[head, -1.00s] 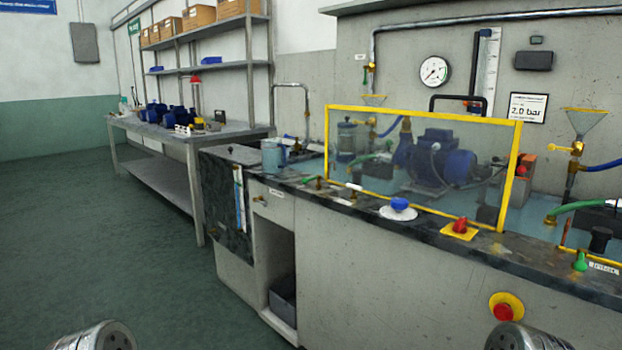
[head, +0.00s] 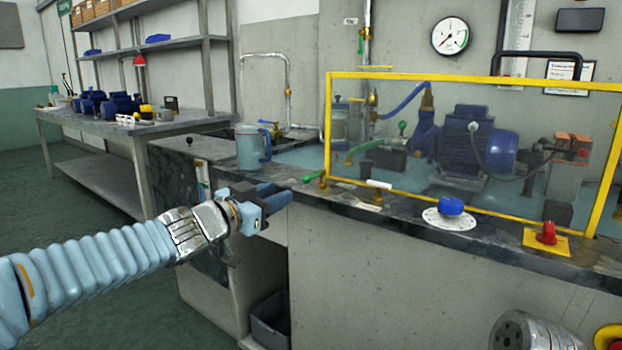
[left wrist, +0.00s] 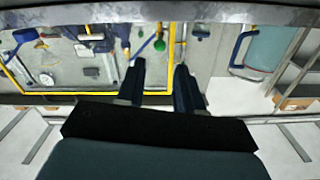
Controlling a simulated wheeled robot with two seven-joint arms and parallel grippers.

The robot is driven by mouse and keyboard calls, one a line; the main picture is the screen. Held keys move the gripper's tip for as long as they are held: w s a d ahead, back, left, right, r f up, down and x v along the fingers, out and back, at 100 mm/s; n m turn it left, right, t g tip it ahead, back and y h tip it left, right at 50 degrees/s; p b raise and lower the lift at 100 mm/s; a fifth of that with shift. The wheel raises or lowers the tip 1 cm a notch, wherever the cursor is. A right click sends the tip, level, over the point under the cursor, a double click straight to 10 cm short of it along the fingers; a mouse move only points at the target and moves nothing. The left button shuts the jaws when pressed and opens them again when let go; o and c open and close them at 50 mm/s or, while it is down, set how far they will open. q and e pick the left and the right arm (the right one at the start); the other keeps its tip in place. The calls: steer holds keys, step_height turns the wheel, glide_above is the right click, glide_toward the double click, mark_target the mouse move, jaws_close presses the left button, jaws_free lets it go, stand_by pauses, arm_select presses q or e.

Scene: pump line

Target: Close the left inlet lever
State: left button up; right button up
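A small green lever (head: 311,178) sits on a brass valve (head: 323,182) at the bench's front edge, by the left end of the yellow-framed guard. It appears to be the left inlet lever; no label on it is readable. A green handle (left wrist: 160,45) shows beyond the fingers in the left wrist view. My left gripper (head: 280,195) is open and empty, just left of the green lever and apart from it, in front of the bench edge. Its two dark fingers also show spread in the left wrist view (left wrist: 160,82). My right gripper is out of view.
A blue-grey jug (head: 252,148) stands on the bench just behind my left gripper. The yellow-framed clear guard (head: 420,77) covers the pump. A blue knob (head: 451,205) and a red handle (head: 547,233) lie right along the edge. Floor space is free at left.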

mark_target(314, 176)
arm_select(q)
steer(key=p+x, duration=0.1)
steer(key=x, duration=1.2)
steer(key=shift+w+d+r, duration=0.15)
steer(key=shift+w+d, duration=0.1)
steer(key=shift+w, duration=0.05)
jaws_close()
